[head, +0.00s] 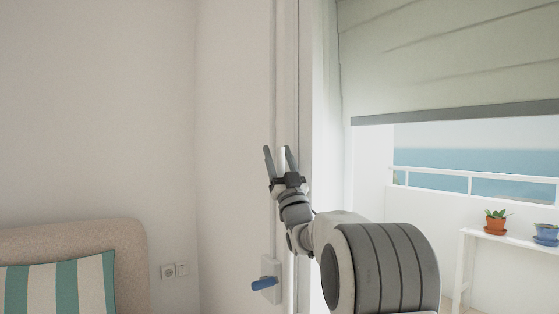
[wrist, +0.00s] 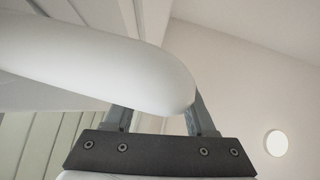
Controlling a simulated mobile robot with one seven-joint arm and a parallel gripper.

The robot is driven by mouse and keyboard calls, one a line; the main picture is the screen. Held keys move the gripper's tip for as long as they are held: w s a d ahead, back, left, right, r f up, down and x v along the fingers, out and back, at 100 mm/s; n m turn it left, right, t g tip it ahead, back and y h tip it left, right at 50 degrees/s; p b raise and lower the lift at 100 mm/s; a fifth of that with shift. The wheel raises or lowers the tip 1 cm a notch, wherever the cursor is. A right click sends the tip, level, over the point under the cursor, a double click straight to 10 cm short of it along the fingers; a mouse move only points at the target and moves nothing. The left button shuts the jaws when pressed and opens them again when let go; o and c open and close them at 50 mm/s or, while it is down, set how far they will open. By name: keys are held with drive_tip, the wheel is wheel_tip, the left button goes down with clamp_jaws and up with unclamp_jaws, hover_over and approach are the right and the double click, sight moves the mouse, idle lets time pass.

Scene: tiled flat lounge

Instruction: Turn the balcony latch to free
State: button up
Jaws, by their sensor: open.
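A blue lever handle (head: 264,283) sits on a white plate (head: 271,268) low on the white door frame, pointing left and slightly down. I cannot tell whether it is the balcony latch. My gripper (head: 277,152) points up beside the frame, well above the blue lever, with its fingers apart. A pale strip shows between the fingers. In the wrist view, a large white rounded bar (wrist: 110,62) comes in from the left.
A beige sofa or headboard (head: 75,236) with a striped cushion (head: 62,285) stands at the lower left. Sockets (head: 175,270) are on the wall. Right of my arm are a blind (head: 450,55), a balcony railing (head: 440,180) and potted plants (head: 496,221) on a white stand.

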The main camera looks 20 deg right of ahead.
drive_tip(key=v, duration=1.7)
drive_tip(key=shift+f+b, duration=0.2)
drive_tip(key=shift+b, duration=0.15)
